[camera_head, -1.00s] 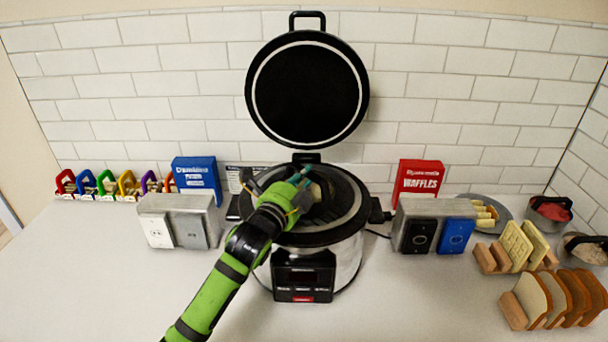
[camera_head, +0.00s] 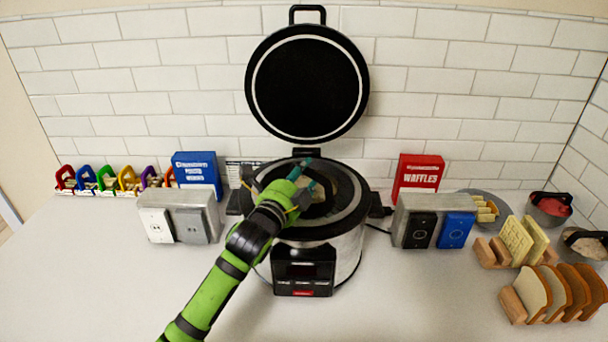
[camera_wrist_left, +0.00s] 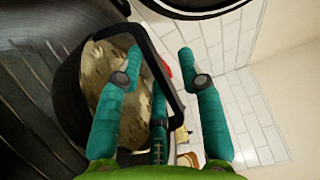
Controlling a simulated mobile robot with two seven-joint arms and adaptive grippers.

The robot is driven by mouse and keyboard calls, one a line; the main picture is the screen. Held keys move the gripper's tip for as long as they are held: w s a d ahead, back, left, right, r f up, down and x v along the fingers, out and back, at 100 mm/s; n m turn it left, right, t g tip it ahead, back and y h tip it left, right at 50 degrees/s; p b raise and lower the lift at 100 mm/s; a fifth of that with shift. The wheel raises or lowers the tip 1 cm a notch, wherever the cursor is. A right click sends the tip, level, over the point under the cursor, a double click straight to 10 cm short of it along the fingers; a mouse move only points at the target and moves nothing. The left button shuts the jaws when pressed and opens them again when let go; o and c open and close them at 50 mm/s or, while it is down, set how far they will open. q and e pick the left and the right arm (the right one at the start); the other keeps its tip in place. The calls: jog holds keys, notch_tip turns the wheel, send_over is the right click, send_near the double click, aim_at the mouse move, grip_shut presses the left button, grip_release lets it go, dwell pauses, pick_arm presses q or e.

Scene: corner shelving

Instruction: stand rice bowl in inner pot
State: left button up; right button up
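The rice bowl (camera_wrist_left: 100,68) is dark, with pale speckled rice inside. It sits within the dark inner pot (camera_wrist_left: 30,105) of the open cooker (camera_head: 348,250). In the head view the bowl is mostly hidden by my left gripper (camera_head: 304,178), which is over the pot opening. In the left wrist view my left gripper (camera_wrist_left: 162,80) has its teal fingers spread, one over the rice and one outside the bowl, with the dark rim between them. A clear gap shows beside the rim. I cannot tell whether the bowl is fully level. My right gripper is not in view.
The raised lid (camera_head: 306,88) stands behind the pot. A blue box (camera_head: 197,172) and red waffles box (camera_head: 417,176) stand behind. Bread (camera_head: 558,295) is at far right. The front-left counter is clear.

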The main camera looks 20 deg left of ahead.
pick_arm(q)
jog(key=shift+f, duration=0.35)
jog(key=shift+r, duration=0.4)
jog(key=shift+s, duration=0.15)
jog(key=shift+s+a+r+b, duration=0.1)
jog(key=shift+s+a+b, duration=0.3)
jog(key=shift+s, duration=1.5)
jog(key=shift+s+a+r+b, duration=0.15)
jog(key=shift+s+b, duration=0.35)
jog(key=shift+s, duration=1.45)
jog(key=shift+s+a+r+b, duration=0.1)
jog(key=shift+s+a+b, duration=0.3)
jog(key=shift+s, duration=1.5)
jog(key=shift+d, duration=0.1)
